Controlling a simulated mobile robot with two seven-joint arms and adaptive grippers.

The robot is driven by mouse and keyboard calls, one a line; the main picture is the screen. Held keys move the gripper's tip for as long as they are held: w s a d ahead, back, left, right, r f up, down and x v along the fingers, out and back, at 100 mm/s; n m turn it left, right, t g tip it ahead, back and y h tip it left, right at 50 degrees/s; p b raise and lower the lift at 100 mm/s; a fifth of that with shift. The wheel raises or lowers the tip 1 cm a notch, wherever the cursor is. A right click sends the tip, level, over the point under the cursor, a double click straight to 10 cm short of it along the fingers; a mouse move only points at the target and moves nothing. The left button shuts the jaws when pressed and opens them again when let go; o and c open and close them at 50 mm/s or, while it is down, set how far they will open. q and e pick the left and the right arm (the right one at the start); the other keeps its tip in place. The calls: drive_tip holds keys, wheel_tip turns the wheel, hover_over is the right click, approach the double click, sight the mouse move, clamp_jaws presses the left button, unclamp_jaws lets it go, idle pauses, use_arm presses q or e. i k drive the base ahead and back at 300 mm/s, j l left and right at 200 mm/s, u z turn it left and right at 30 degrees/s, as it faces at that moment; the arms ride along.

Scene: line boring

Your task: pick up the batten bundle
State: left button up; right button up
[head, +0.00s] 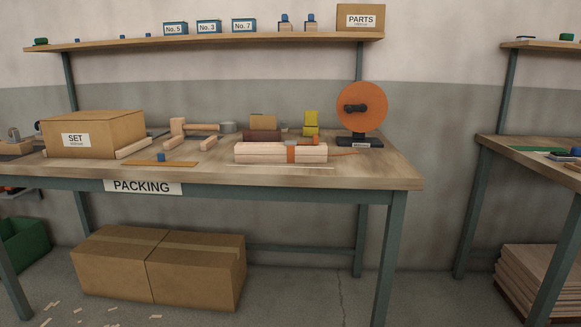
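The batten bundle (262,153) lies flat on the packing table (370,172), near its front edge and right of the middle. It is a stack of pale wooden battens running left to right. An orange band (292,152) goes around it towards its right end, and an orange strip trails off to the right on the table top. Its back side is partly hidden. Neither of my grippers is in the head view.
A box marked SET (95,137) stands at the table's left. An orange reel (362,106) on a dark stand is right of the bundle. Wooden parts and small blocks lie behind. A shelf (210,43) hangs above. Cardboard boxes (160,268) stand underneath.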

sight(288, 151)
drive_tip(key=z, duration=0.6)
drive_tip(key=i+j+z, duration=0.1)
drive_tip(key=j+z, duration=0.15)
drive_tip(key=z, duration=0.15)
drive_tip(key=j+z, duration=0.35)
drive_tip(key=i+j+z, duration=0.1)
drive_tip(key=j+z, duration=0.15)
drive_tip(key=z, duration=0.15)
drive_tip(key=j+z, duration=0.25)
drive_tip(key=j, duration=0.3)
drive_tip(key=k+j+z, duration=0.25)
drive_tip(key=j, duration=0.3)
drive_tip(key=k+j, duration=0.1)
drive_tip(key=j, duration=0.35)
drive_tip(key=k+j+z, duration=0.15)
drive_tip(key=j, duration=0.7)
drive_tip(key=k+j+z, duration=0.1)
drive_tip(key=j, duration=0.3)
drive_tip(key=l+z, duration=0.1)
drive_tip(key=l, duration=0.5)
drive_tip(key=k, duration=0.05)
